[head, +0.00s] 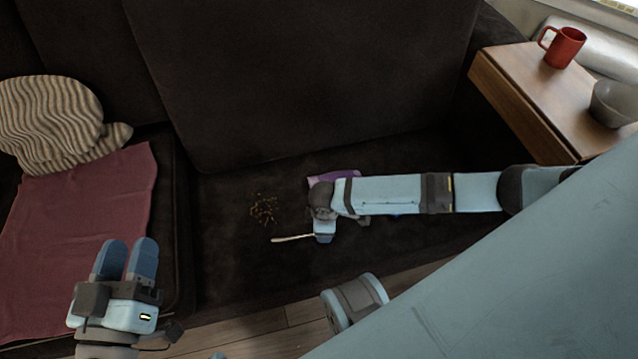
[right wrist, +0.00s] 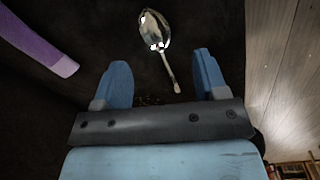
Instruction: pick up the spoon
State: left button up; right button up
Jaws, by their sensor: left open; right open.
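The metal spoon (right wrist: 155,32) lies on the dark sofa seat. In the right wrist view its shiny bowl is beyond my fingertips and its handle runs back toward the gap between them. In the head view only part of the spoon (head: 291,238) shows, pale, at the left of my right gripper (head: 323,232); the rest is hidden behind it. My right gripper (right wrist: 162,72) is open and empty, above the seat, its two blue fingers to either side of the handle's end. My left gripper (head: 126,260) is open and empty at the lower left, far from the spoon.
A purple item (head: 334,179) lies by my right wrist, also in the wrist view (right wrist: 45,45). Crumbs (head: 264,209) lie on the seat (head: 225,250). A wooden side surface (head: 530,95) holds a red mug (head: 563,47) and grey bowl (head: 615,103). A maroon cloth (head: 85,205) and striped cushion (head: 50,120) are left.

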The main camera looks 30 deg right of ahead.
jog(key=shift+w+f, duration=0.1)
jog(key=shift+f, duration=0.8)
jog(key=f+b, duration=0.2)
jog(key=f, duration=0.1)
jog(key=f+b, duration=0.1)
jog(key=shift+w+d+f+b, duration=0.15)
jog(key=shift+w+b, duration=0.2)
jog(key=shift+f, duration=0.45)
pick_arm(q)
jog(key=shift+m+g, duration=0.6)
jog(key=shift+g, duration=0.3)
jog(key=f, duration=0.5)
jog(key=shift+w, duration=0.25)
pick_arm(e)
jog(key=shift+c, duration=0.4)
jog(key=c, duration=0.8)
pick_arm(q)
jog(key=shift+r, duration=0.1)
pick_arm(e)
jog(key=shift+r, duration=0.1)
